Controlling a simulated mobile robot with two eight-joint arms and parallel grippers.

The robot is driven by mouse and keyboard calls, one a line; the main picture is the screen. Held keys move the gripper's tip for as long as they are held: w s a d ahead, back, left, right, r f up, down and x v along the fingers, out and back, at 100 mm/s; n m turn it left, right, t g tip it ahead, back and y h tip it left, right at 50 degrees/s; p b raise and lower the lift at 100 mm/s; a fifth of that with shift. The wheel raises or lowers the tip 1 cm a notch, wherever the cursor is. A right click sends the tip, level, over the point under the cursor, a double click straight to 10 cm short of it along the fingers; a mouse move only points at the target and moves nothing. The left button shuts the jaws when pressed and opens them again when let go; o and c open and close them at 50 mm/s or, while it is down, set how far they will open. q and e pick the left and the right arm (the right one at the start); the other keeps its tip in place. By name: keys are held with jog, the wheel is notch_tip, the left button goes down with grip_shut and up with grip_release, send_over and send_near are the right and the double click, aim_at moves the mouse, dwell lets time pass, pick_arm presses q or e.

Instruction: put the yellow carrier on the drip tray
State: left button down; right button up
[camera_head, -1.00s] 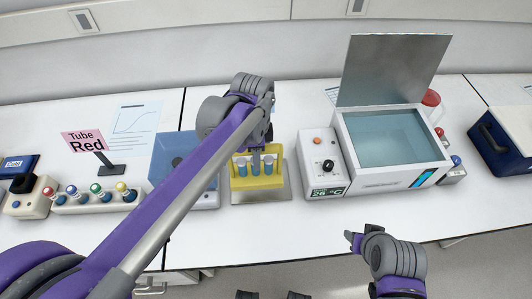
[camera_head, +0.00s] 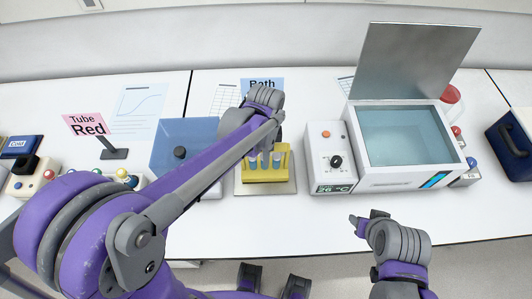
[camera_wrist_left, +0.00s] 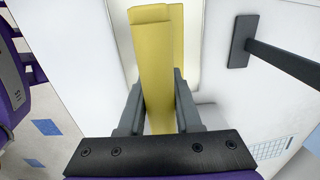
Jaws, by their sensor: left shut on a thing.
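The yellow carrier (camera_head: 247,175) holds several blue-capped tubes and looks upright over the pale drip tray (camera_head: 266,189). The tray's rim shows around it in the head view; whether the carrier touches the tray is hard to tell. My left gripper (camera_head: 266,153) comes down from above, partly hidden by its own arm, and is shut on the carrier. In the left wrist view the carrier (camera_wrist_left: 156,65) is between the two grey fingers. My right gripper (camera_head: 359,226) is apart, in front of the bench's front edge; its jaw opening is unclear.
A blue translucent-lidded box (camera_head: 171,150) stands left of the tray. A control box (camera_head: 331,160) and a water bath (camera_head: 400,140) with its lid raised stand to the right. A "Tube Red" sign (camera_head: 87,125) stands at the left. Bench front is clear.

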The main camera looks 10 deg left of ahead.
pick_arm(q)
jog(key=shift+f, duration=0.25)
jog(key=c, duration=1)
grip_release()
jog(key=o, duration=0.4)
jog(key=shift+r, duration=0.2)
notch_tip(320, 180, up, 12)
jog(key=shift+f+p, duration=0.1)
jog(key=shift+p, duration=0.45)
jog(key=s+a+f+n+t, duration=0.2)
jog(key=s+a+f+n, duration=0.1)
jog(key=s+n, duration=0.4)
jog(key=s+a+f+n+t, duration=0.3)
jog(key=s+a+f+n, duration=0.1)
jog(key=s+n, duration=0.3)
jog(key=shift+f+n, duration=0.25)
jog(key=shift+n, duration=0.15)
jog(key=shift+s, duration=0.1)
